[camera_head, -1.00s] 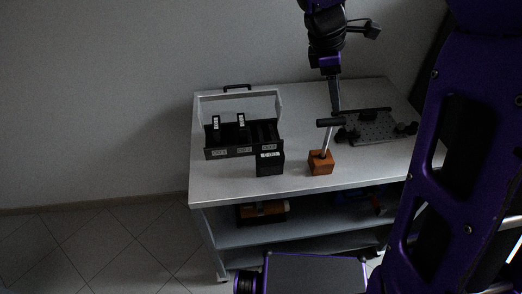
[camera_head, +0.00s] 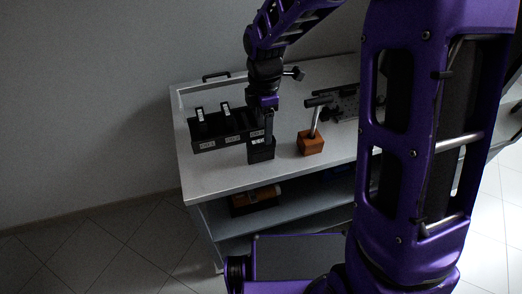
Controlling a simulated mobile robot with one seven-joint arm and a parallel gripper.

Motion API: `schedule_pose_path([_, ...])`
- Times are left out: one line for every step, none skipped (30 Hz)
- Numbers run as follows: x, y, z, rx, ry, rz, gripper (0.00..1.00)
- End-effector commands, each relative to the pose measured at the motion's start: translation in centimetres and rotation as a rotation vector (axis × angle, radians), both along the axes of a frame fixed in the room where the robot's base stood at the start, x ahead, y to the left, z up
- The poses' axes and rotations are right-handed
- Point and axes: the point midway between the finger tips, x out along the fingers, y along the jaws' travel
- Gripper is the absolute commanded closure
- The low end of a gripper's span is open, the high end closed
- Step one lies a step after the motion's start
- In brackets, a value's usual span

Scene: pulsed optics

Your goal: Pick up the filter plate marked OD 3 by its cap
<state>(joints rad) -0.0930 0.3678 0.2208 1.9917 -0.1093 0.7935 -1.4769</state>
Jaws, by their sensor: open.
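A black rack (camera_head: 205,148) stands on the cart top with several small pale labels on its front. Two dark filter plates, a left one (camera_head: 201,126) and a right one (camera_head: 226,119), stand upright in it with white markings on them. The markings are too small to read, so I cannot tell which is OD 3. A separate black block (camera_head: 262,154) with a pale label stands at the rack's front right corner. My gripper (camera_head: 267,128) is open and points down just above or behind this block. I cannot tell whether they touch, and my gripper hides the rack's right end.
An orange-brown block (camera_head: 311,144) with a tilted metal post and black crossbar stands right of the black block. A dark perforated plate (camera_head: 345,104) lies behind it, partly hidden by my arm. The cart top (camera_head: 215,180) is clear at the front left.

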Motion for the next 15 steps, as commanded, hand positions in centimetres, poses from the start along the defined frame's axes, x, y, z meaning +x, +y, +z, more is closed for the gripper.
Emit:
schedule_pose_path([-0.1,0.0,-1.2,-0.001,0.004,0.001,0.35])
schedule_pose_path([-0.1,0.0,-1.7,-0.001,0.004,0.001,0.35])
schedule_pose_path([-0.1,0.0,-2.2,-0.001,0.003,0.001,0.35])
schedule_pose_path([-0.1,0.0,-2.5,-0.001,0.002,0.001,0.35])
schedule_pose_path([-0.1,0.0,-2.8,-0.002,0.002,0.001,0.35])
schedule_pose_path([0.0,0.0,-3.1,-0.002,0.002,0.001,0.35])
schedule_pose_path([0.0,0.0,-3.2,-0.001,0.001,0.001,0.35])
schedule_pose_path([0.0,0.0,-3.3,-0.001,0.000,0.000,0.35])
schedule_pose_path([0.0,0.0,-3.5,-0.001,0.000,0.001,0.35])
schedule_pose_path([0.0,0.1,-3.7,-0.001,0.000,0.001,0.35])
schedule_pose_path([0.0,0.1,-4.0,-0.001,0.001,0.001,0.35])
schedule_pose_path([-0.1,0.2,-4.5,-0.002,0.003,0.002,0.35])
schedule_pose_path([-0.2,0.4,-5.0,-0.002,0.003,0.003,0.35])
schedule_pose_path([-0.2,0.5,-5.5,-0.002,0.003,0.004,0.35])
schedule_pose_path([-0.2,0.6,-6.1,-0.002,0.004,0.003,0.35])
